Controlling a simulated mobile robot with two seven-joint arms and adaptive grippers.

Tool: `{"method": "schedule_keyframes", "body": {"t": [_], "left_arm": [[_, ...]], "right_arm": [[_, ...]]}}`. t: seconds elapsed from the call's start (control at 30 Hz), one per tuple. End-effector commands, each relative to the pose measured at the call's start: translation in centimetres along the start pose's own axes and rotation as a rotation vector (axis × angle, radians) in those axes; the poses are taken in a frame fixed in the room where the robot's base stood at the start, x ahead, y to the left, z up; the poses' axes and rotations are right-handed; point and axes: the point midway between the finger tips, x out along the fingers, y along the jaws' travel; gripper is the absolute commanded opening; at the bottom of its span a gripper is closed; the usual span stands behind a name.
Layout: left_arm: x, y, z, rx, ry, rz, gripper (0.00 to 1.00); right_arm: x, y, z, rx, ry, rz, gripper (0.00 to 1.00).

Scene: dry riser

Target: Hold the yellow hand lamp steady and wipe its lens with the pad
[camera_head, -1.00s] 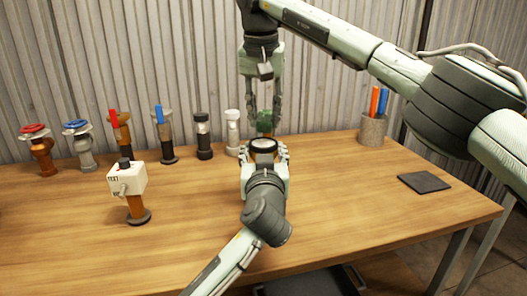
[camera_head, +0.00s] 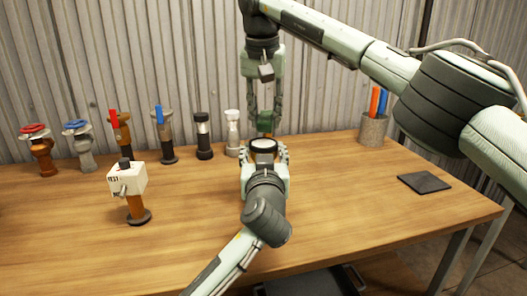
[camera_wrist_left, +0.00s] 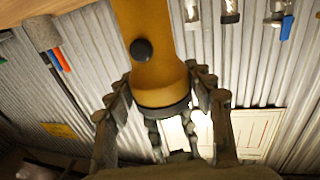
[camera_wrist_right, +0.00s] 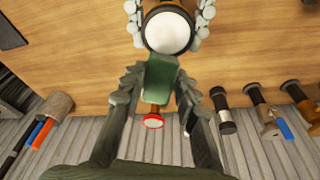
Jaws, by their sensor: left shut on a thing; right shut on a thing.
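The yellow hand lamp (camera_wrist_left: 150,55) stands with its lens up, and my left gripper (camera_head: 264,160) is shut around it near the top. Its pale round lens with a black rim shows in the head view (camera_head: 263,146) and in the right wrist view (camera_wrist_right: 169,33). My right gripper (camera_head: 264,112) points down from above and is shut on the green pad (camera_wrist_right: 159,80). The pad also shows in the head view (camera_head: 265,122), just above and behind the lens. I cannot tell whether pad and lens touch.
A white test box on a post (camera_head: 128,180) stands left of the lamp. Several valves and cylinders line the back, including a black one (camera_head: 204,138). A grey cup with coloured sticks (camera_head: 373,131) is at back right. A dark flat square (camera_head: 424,182) lies on the right.

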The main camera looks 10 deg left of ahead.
Motion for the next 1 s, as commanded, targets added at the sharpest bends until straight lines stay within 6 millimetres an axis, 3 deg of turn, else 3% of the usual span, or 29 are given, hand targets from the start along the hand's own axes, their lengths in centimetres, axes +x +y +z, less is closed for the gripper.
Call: {"method": "schedule_keyframes", "body": {"t": [1.0], "left_arm": [[0.0,0.0,0.0,-0.001,0.000,0.000,0.13]], "right_arm": [[1.1,0.0,0.3,0.000,0.000,0.000,0.07]]}}
